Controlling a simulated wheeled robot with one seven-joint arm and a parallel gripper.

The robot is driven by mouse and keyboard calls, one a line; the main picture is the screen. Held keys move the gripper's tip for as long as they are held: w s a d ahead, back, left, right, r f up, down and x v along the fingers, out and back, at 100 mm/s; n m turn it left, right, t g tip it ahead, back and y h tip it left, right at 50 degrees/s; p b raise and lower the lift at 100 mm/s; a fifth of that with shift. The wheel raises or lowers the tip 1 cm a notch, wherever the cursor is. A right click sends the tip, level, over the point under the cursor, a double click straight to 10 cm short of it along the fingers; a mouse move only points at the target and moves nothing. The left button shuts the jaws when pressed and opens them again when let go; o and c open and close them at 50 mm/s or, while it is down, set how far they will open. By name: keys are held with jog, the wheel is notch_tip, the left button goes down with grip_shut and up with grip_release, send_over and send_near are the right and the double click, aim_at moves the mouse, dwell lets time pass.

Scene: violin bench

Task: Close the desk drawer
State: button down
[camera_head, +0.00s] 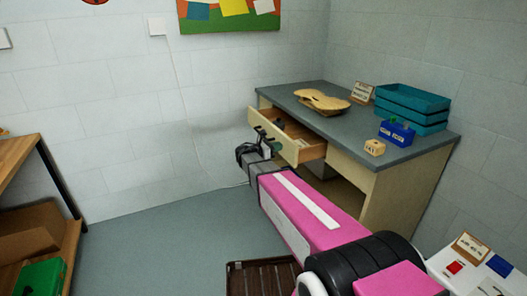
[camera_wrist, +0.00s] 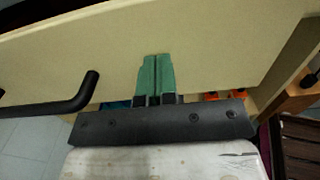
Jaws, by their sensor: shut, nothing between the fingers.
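The desk drawer (camera_head: 288,150) is pulled open from the left part of the grey-topped desk (camera_head: 300,112), with a few small items inside. Its pale front panel also fills the upper wrist view (camera_wrist: 220,45). A black bar handle (camera_wrist: 60,105) is on that panel, left of my gripper. My gripper (camera_wrist: 153,75) is shut and empty, its green fingertips together in front of the panel. They look very close to it; I cannot tell whether they touch. In the head view my gripper (camera_head: 268,148) is at the drawer front, partly hidden by my arm.
A violin body (camera_head: 322,101), teal trays (camera_head: 412,107), a blue box (camera_head: 397,133) and a small wooden block (camera_head: 375,147) stand on the desk. A wooden shelf (camera_head: 25,165) is at the left. A dark slatted crate (camera_head: 262,275) is on the floor. The floor left of my arm is clear.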

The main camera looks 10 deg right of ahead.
aim_at(305, 145)
jog(key=x, duration=1.6)
jog(key=shift+d, duration=0.1)
jog(key=shift+w+d, duration=0.1)
